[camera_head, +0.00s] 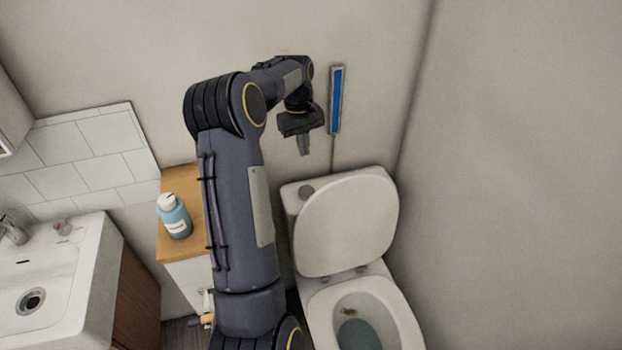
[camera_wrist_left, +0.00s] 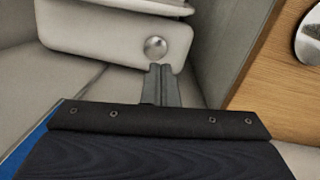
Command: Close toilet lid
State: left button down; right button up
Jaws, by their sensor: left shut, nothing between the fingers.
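The toilet lid (camera_head: 347,226) is raised and leans back against the cistern in the head view. Below it the toilet bowl (camera_head: 365,310) is open, with water and a brown mark inside. My left gripper (camera_head: 304,146) is shut and empty, pointing down, above and behind the cistern's left end in the picture. In the left wrist view the shut fingers (camera_wrist_left: 161,84) show in front of the cistern (camera_wrist_left: 100,35) with its round flush button (camera_wrist_left: 155,47). No contact can be made out. My right gripper is not in view.
A wooden-topped cabinet (camera_head: 172,253) with a blue bottle (camera_head: 174,217) stands left of the toilet. A white sink (camera_head: 75,262) is further left. A blue wall panel (camera_head: 336,100) hangs behind the cistern. A plain wall closes the right side.

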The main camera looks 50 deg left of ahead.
pick_arm(q)
jog(key=s+d+f+p, duration=0.1)
jog(key=d+f+p, duration=0.2)
jog(key=f, duration=0.8)
jog(key=shift+d, duration=0.4)
jog(key=shift+s+f, duration=0.1)
